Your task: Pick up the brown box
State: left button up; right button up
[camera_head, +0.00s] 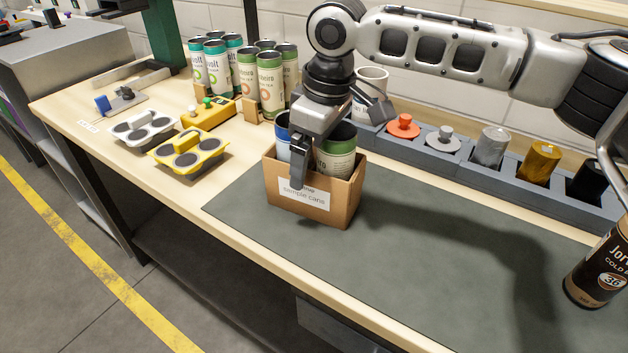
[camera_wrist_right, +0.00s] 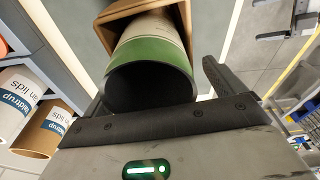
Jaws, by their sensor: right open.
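The brown box (camera_head: 313,202), labelled "sample cans", stands upright on the dark mat. It holds a blue can (camera_head: 283,135) and a green can (camera_head: 336,153), both open at the top. My right gripper (camera_head: 340,142) is over the box with its jaws spread and nothing between them that I can see gripped. One finger hangs in front of the box's near side; the other is behind the green can. In the right wrist view, the green can (camera_wrist_right: 152,58) and part of the brown box (camera_wrist_right: 117,12) lie ahead, with one finger at the right. My left gripper is not in view.
A grey rack (camera_head: 462,165) with coloured pieces runs behind the mat (camera_head: 430,250). A dark can (camera_head: 600,268) stands at the right. Several tall cans (camera_head: 270,85) and a yellow tray (camera_head: 190,155) are at the left. The mat's middle is free.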

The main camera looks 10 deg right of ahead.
dwell(0.5)
jog(key=c, duration=1.3)
jog(key=shift+c, duration=0.2)
